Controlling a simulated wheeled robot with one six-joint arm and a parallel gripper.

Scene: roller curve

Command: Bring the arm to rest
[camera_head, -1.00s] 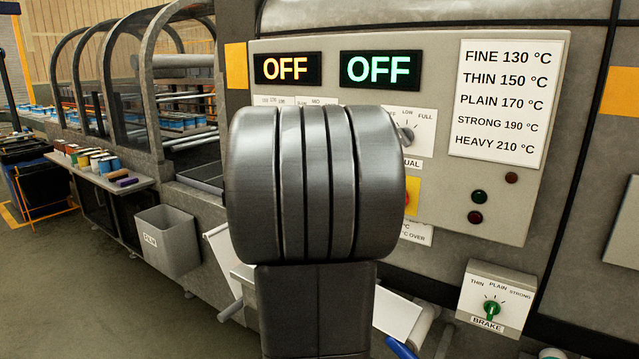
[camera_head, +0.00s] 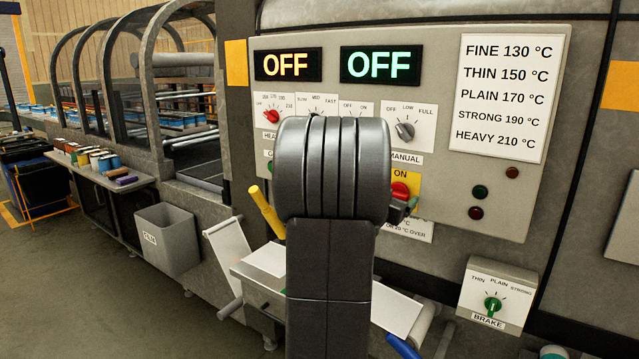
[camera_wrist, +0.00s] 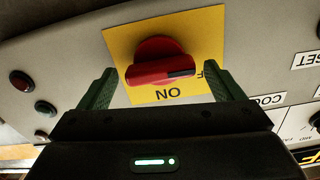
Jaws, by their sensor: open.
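My arm stands in the middle of the head view, in front of the control panel (camera_head: 450,195). My gripper (camera_wrist: 162,76) is open, its two green fingers on either side of a red rotary switch in the wrist view. The red switch (camera_wrist: 155,62) sits on a yellow plate (camera_wrist: 118,42) marked ON, which appears upside down there. No finger is seen closed on the switch; the exact gap in depth cannot be told. In the head view the red switch (camera_head: 401,190) shows just right of my arm, which hides most of the gripper.
The panel has two OFF displays (camera_head: 287,66), a red-pointer dial (camera_head: 271,116) and a manual dial (camera_head: 405,131). A brake box (camera_head: 495,298) is lower right. A yellow handle (camera_head: 264,212) sticks up left of my arm. A grey bin (camera_head: 168,240) stands left, with open floor in front.

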